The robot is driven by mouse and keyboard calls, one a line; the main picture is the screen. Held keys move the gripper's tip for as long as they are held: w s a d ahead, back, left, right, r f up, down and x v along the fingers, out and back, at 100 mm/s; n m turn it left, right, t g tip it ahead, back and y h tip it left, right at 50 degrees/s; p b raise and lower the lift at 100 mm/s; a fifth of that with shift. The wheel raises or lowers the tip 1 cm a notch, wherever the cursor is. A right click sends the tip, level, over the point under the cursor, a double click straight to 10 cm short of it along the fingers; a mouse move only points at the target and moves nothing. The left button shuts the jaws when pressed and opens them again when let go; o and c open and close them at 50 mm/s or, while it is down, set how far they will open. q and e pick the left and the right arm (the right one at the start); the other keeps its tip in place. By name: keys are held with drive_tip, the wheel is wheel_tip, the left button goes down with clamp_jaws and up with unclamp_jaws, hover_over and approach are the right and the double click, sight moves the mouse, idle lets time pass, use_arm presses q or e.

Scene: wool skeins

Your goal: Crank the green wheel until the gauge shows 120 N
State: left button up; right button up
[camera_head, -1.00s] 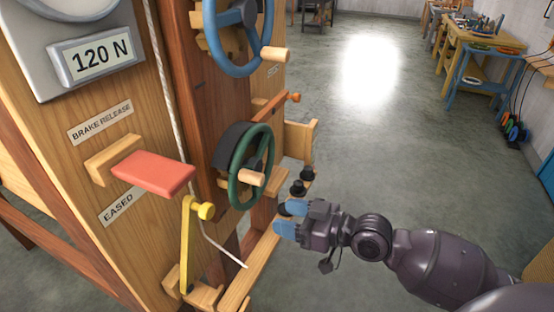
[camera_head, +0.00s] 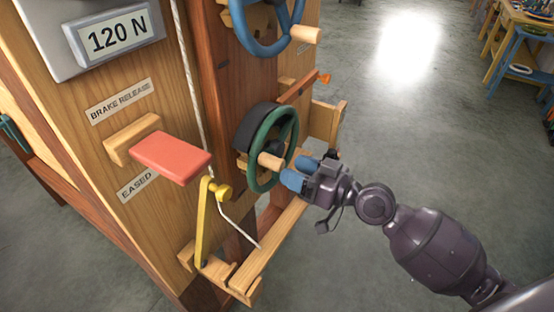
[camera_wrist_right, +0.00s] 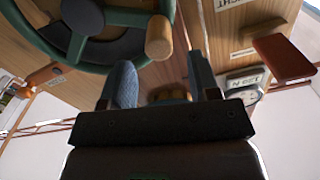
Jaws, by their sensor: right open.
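The green wheel (camera_head: 262,127) stands on the side of the wooden machine, with a pale wooden crank handle (camera_head: 271,161) sticking out at its lower part. The gauge display (camera_head: 118,32) reads 120 N. My right gripper (camera_head: 300,173) is open, with blue fingertips just right of and a little below the handle. No hold on the handle shows. In the right wrist view the green wheel (camera_wrist_right: 137,18) is at the upper left, the handle (camera_wrist_right: 159,38) lies beyond the two spread fingers (camera_wrist_right: 163,85), and the gauge (camera_wrist_right: 243,84) is at the right. My left gripper is not seen.
A blue wheel (camera_head: 268,45) with its own handle is above. A red brake release lever (camera_head: 171,157), a yellow lever (camera_head: 203,225) and an orange-tipped peg (camera_head: 323,77) are close by. A wooden ledge (camera_head: 270,248) runs below.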

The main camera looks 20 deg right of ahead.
sight(283, 164)
drive_tip(key=shift+p+x, duration=0.3)
drive_tip(key=shift+x, duration=2.45)
clamp_jaws()
